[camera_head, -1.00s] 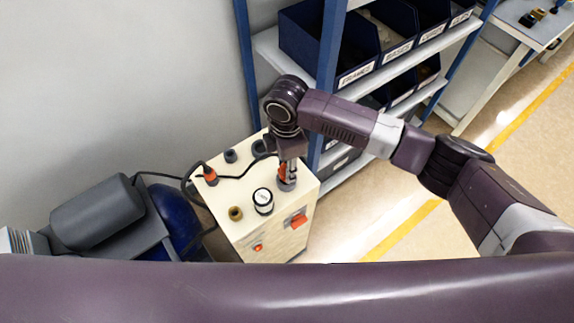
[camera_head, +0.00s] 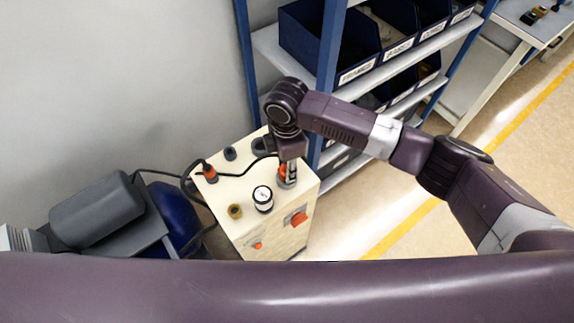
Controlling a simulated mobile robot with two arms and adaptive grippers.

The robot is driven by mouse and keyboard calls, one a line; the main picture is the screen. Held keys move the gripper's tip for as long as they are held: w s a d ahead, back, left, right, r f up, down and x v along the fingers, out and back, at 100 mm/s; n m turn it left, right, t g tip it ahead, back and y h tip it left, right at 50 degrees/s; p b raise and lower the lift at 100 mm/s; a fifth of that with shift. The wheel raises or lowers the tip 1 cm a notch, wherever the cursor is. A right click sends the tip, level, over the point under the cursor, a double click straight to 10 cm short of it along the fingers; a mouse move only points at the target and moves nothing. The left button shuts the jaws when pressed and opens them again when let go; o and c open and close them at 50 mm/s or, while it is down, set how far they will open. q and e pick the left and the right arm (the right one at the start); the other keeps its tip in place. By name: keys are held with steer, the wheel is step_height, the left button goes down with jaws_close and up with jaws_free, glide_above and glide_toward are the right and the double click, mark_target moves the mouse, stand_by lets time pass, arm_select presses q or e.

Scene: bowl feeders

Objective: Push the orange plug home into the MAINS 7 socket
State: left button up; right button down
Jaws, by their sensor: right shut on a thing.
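My right gripper (camera_head: 288,176) points down over the cream control box and is shut on an orange plug (camera_head: 282,171). The plug is partly hidden by the fingers. It stands at a grey socket (camera_head: 287,184) near the right edge of the box top; how deep it sits cannot be told. A black cable runs left from the plug's area across the box top. A second orange plug (camera_head: 210,173) stands at the left side of the top. No socket label is readable. My left gripper is not in view.
The box top (camera_head: 237,190) also carries a round white gauge (camera_head: 263,197), a brass fitting (camera_head: 235,211) and grey sockets (camera_head: 230,153). A blue shelf rack (camera_head: 330,60) stands close behind; a motor unit (camera_head: 97,212) is left.

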steer(key=shift+f, duration=0.65)
steer(key=c, duration=1.2)
jaws_free()
steer(key=shift+r, duration=0.1)
steer(key=shift+r, duration=0.1)
step_height(320, 180, up, 7)
steer(key=p, duration=0.7)
step_height(320, 180, up, 4)
steer(key=p, duration=0.4)
